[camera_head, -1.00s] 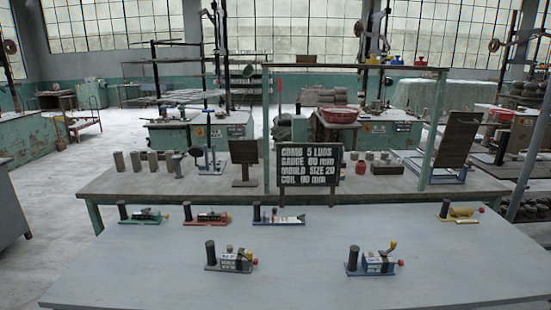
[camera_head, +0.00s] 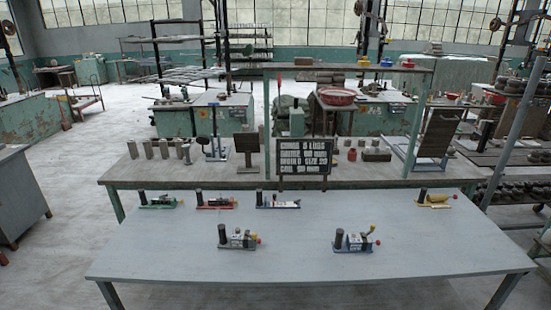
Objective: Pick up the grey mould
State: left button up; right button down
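Several small moulds with dark upright cylinders stand on the pale grey table (camera_head: 300,262). The mould at the front left (camera_head: 238,240) has a grey-looking base, a pale block and a red or orange knob. The one at the front right (camera_head: 355,242) has a bluish base and a pale block. Along the back edge are a green one (camera_head: 160,202), a red one (camera_head: 215,203), a white and blue one (camera_head: 278,203) and a yellow one (camera_head: 435,202). All rest on the table. Neither gripper shows.
A workbench (camera_head: 135,170) stands behind the table, with a lettered black sign (camera_head: 304,157), posts and small blocks (camera_head: 149,149). The table's front half is bare. Open floor (camera_head: 60,230) lies to the left.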

aim_at(238, 240)
jog(key=u, duration=0.6)
jog(key=i, duration=1.35)
